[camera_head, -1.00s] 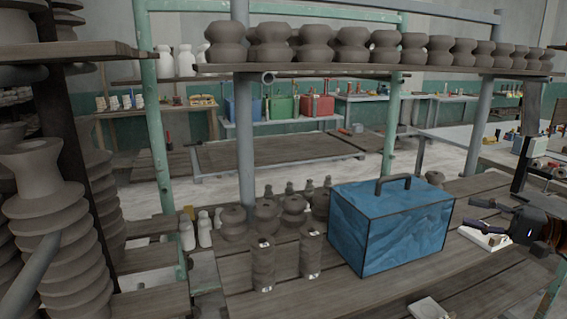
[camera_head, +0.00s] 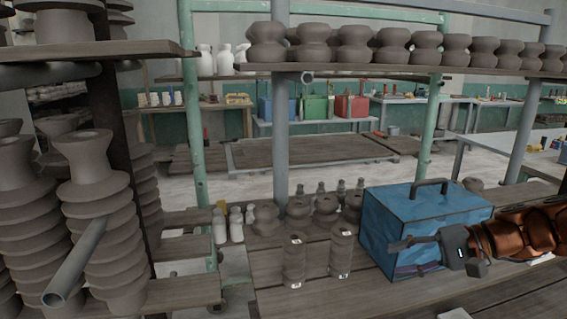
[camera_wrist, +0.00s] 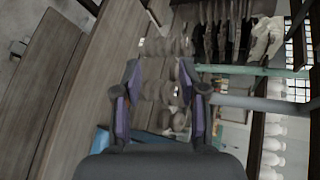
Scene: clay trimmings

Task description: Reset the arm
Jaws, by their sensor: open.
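My gripper (camera_head: 405,258) is in front of the blue box with a dark handle (camera_head: 405,215) in the head view, reaching in from the right with its fingers toward the left. The orange-brown arm behind it is mine. In the wrist view my gripper (camera_wrist: 160,85) shows its two fingers spread apart with nothing held between them. Beyond the fingers are grey clay pieces (camera_wrist: 160,90). The gripper hides part of the box's front; I cannot tell whether it touches the box.
Two tall clay cylinders (camera_head: 293,262) stand on the wooden bench (camera_head: 265,300) left of the box, with several clay pots behind. Stacked clay forms (camera_head: 100,215) stand at the left. A shelf (camera_head: 400,71) with a row of pots runs above. The bench front is mostly clear.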

